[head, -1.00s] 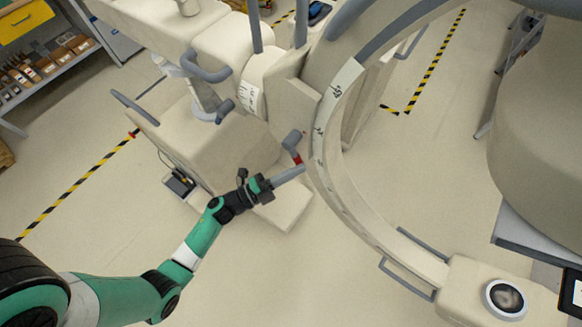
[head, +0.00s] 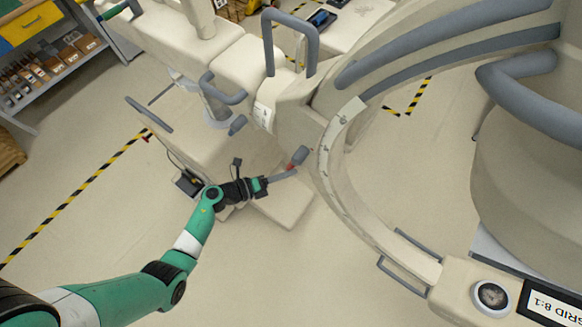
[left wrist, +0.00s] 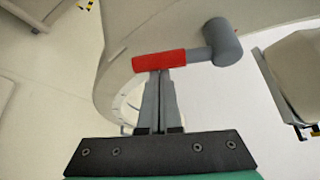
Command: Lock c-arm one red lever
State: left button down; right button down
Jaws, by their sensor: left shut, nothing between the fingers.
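The c-arm (head: 330,172) is a large cream curved arm with a printed scale. Its red lever (head: 291,166) has a grey rounded end (head: 300,154) and sits low on the cream housing beside the arc. In the left wrist view the red lever (left wrist: 160,60) lies nearly level, with its grey end (left wrist: 222,41) to the right. My left gripper (head: 294,173) is shut and empty. Its fingertips (left wrist: 160,74) are right at the lever's red part, seeming to touch it. My right gripper is not in view.
A grey handle rail (head: 405,262) and a round dial (head: 491,296) are on the c-arm's lower end. A second grey lever (head: 238,124) is left of the red one. Shelves (head: 50,65) stand at the far left. The floor in front is clear.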

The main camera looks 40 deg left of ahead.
pick_arm(q)
jog(key=shift+a+r+m+y+p, duration=0.3)
jog(key=shift+a+m+y+p, duration=0.1)
jog(key=shift+a+m+p, duration=0.35)
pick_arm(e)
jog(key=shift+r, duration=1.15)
pick_arm(q)
jog(key=d+f+b, duration=0.1)
jog(key=d+f, duration=0.2)
jog(key=d, duration=0.1)
jog(key=r+p+v, duration=0.1)
jog(key=v, duration=1)
jog(key=shift+w, duration=0.25)
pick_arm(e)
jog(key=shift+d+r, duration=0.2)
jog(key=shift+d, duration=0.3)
pick_arm(q)
jog(key=shift+a, duration=0.2)
